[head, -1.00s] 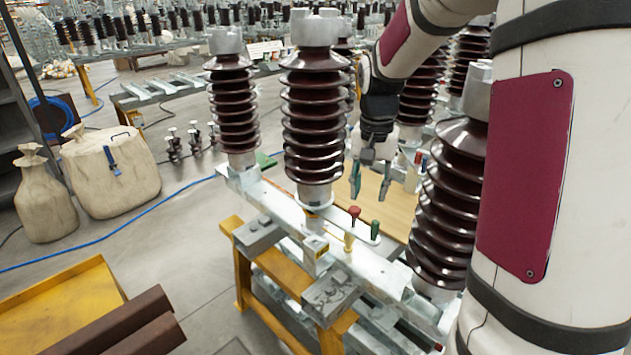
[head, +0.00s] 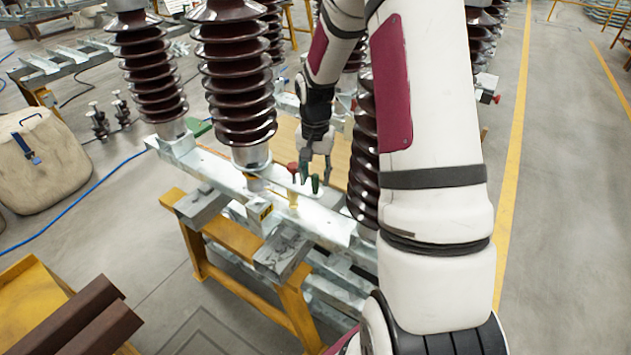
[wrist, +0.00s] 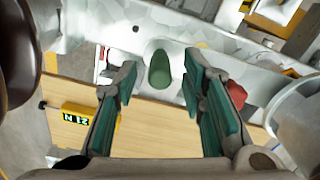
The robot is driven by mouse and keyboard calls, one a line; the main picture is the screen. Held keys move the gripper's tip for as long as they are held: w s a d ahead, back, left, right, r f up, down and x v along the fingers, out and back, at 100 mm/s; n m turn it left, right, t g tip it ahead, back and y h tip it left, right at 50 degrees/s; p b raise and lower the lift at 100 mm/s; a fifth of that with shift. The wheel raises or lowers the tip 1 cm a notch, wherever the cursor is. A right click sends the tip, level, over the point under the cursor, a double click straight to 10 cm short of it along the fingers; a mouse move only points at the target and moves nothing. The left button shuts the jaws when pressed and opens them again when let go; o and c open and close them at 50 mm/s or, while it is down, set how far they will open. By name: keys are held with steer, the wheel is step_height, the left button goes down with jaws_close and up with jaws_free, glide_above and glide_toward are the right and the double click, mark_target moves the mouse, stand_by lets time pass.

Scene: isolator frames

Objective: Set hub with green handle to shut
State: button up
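The green handle (head: 315,184) stands on the pale metal frame beside the red handle (head: 292,168). In the wrist view the green handle (wrist: 160,70) shows end-on as an oval between my finger pads, with gaps on both sides. My gripper (head: 316,170) is open and points down close to the green handle; its fingers (wrist: 159,82) hold nothing. The red handle (wrist: 241,92) is to the right in the wrist view, partly behind a finger. The hub under the green handle is hidden, so its position cannot be told.
Brown ribbed insulators (head: 235,75) stand close to the left of my gripper, and another (head: 362,165) is at the right, partly behind my arm. A wooden board (wrist: 155,120) lies below. A yellow support (head: 235,240) carries the frame.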

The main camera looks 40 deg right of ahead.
steer(key=shift+f, duration=1.4)
steer(key=shift+c, duration=0.2)
jaws_close()
steer(key=shift+a, duration=0.15)
